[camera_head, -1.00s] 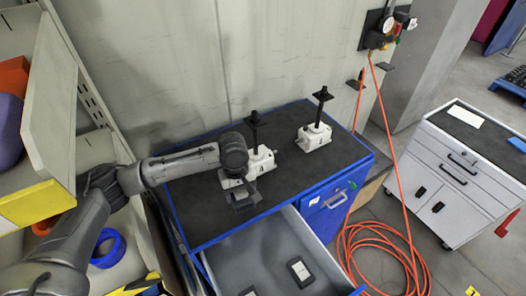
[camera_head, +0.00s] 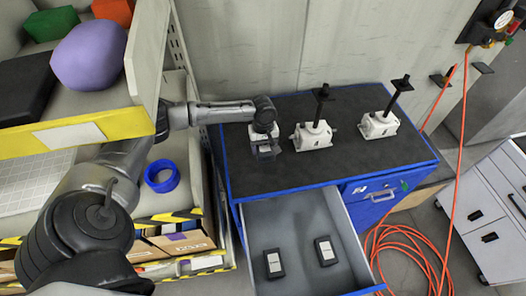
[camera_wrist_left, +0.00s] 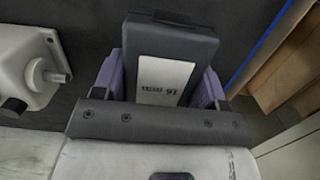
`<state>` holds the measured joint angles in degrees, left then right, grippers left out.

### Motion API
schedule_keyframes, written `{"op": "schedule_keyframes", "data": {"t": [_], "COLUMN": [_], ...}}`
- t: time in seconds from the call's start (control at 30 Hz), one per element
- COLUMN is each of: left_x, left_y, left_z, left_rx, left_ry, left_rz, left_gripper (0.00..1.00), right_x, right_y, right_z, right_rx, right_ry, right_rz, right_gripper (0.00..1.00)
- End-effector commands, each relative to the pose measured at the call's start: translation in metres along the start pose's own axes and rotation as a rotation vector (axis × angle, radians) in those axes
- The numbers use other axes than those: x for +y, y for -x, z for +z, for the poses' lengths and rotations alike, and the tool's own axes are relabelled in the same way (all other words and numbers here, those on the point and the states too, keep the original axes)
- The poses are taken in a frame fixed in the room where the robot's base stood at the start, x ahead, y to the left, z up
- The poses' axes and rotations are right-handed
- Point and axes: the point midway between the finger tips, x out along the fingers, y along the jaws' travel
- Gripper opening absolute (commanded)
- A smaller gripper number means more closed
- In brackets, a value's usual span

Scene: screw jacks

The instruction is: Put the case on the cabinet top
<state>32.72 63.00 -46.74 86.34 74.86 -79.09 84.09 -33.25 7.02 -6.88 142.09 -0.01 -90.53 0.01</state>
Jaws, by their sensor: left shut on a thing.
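The case (camera_wrist_left: 171,45) is dark grey with a white printed label, and it sits between the purple fingers of my left gripper (camera_wrist_left: 160,80) in the left wrist view. In the head view my left gripper (camera_head: 266,152) is shut on it over the back left of the black cabinet top (camera_head: 330,170). The gripper largely hides the case there. I cannot tell whether the case touches the top. My right gripper is not in view.
Two white screw jacks (camera_head: 312,135) (camera_head: 379,125) stand on the cabinet top, to the right of my left gripper. The open drawer (camera_head: 297,225) below holds two similar cases (camera_head: 274,264) (camera_head: 325,251). A shelf rack (camera_head: 75,138) stands on the left.

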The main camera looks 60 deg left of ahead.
Motion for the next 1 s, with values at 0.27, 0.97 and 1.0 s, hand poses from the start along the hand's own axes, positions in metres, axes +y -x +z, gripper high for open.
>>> {"op": "schedule_keyframes", "data": {"t": [0.27, 0.97, 1.0], "left_x": [-0.003, -0.003, -0.003], "left_y": [-0.006, -0.045, -0.046], "left_z": [-0.008, -0.013, -0.013], "left_rx": [0.0, 0.001, 0.0], "left_ry": [-0.001, 0.0, -0.001], "left_rz": [0.001, 0.001, 0.0], "left_gripper": [0.31, 0.31, 0.67], "right_x": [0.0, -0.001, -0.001], "right_y": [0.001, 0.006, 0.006], "right_z": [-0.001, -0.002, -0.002], "right_rx": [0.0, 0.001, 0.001], "right_ry": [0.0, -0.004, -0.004], "right_rz": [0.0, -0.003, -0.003], "right_gripper": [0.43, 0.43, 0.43]}}
